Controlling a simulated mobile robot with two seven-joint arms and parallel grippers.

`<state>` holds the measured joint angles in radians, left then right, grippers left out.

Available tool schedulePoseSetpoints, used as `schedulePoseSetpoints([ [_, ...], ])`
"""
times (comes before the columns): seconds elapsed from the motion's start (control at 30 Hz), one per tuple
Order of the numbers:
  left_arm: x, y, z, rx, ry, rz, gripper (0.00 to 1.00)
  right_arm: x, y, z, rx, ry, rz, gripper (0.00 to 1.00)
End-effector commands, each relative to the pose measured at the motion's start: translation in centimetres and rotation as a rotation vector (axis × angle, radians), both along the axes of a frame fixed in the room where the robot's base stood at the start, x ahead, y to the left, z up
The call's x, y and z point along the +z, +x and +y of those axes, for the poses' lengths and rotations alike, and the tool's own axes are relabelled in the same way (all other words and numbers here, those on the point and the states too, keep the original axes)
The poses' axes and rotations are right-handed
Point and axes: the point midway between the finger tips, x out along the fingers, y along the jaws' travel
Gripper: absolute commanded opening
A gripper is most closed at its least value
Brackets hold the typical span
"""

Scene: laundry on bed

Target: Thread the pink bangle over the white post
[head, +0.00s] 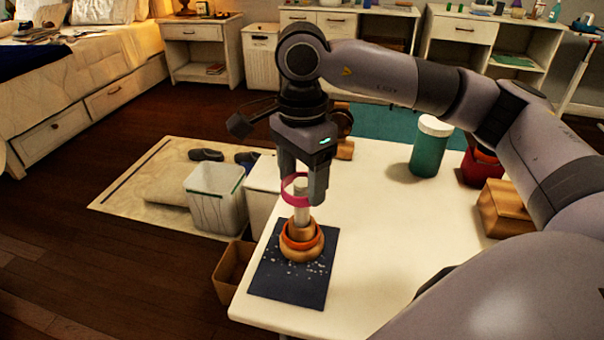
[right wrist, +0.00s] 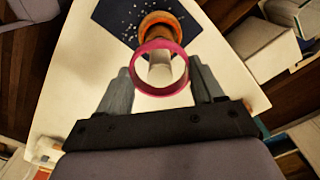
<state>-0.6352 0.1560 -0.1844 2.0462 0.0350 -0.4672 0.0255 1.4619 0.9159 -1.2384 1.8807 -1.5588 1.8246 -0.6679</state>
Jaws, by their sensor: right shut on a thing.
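The pink bangle (head: 284,192) is held between the fingers of my right gripper (head: 302,192), which points down over the table. The white post (head: 303,214) stands upright on a stepped wooden and orange base (head: 302,245). In the head view the bangle overlaps the upper end of the post. In the right wrist view the bangle (right wrist: 137,70) sits between the fingertips of my right gripper (right wrist: 162,82), and the post (right wrist: 160,70) shows through its opening. I cannot tell for sure whether the post's tip is inside the ring. My left gripper is not in view.
The base stands on a dark mat (head: 290,285) at the left of the white table (head: 380,240). A teal jar (head: 430,150), a wooden box (head: 505,210) and a red container (head: 482,165) stand to the right. A grey bin (head: 213,200) is on the floor at left.

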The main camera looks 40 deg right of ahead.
Motion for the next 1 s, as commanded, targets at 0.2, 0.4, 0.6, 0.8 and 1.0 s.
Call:
schedulePoseSetpoints([
  [0.2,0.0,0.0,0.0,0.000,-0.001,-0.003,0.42,0.0,0.0,0.0,0.000,0.000,0.000,0.38],
  [0.4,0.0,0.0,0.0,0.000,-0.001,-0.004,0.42,0.0,0.0,0.0,0.000,0.000,0.000,0.97],
  [0.6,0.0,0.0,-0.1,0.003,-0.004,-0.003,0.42,0.1,0.0,0.0,0.000,0.000,-0.001,0.97],
  [0.8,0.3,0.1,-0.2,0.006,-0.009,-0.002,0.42,2.3,0.1,0.0,0.000,0.000,-0.004,0.97],
  [1.0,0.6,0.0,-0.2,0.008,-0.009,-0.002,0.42,5.6,0.0,0.0,0.000,0.001,-0.003,0.97],
])
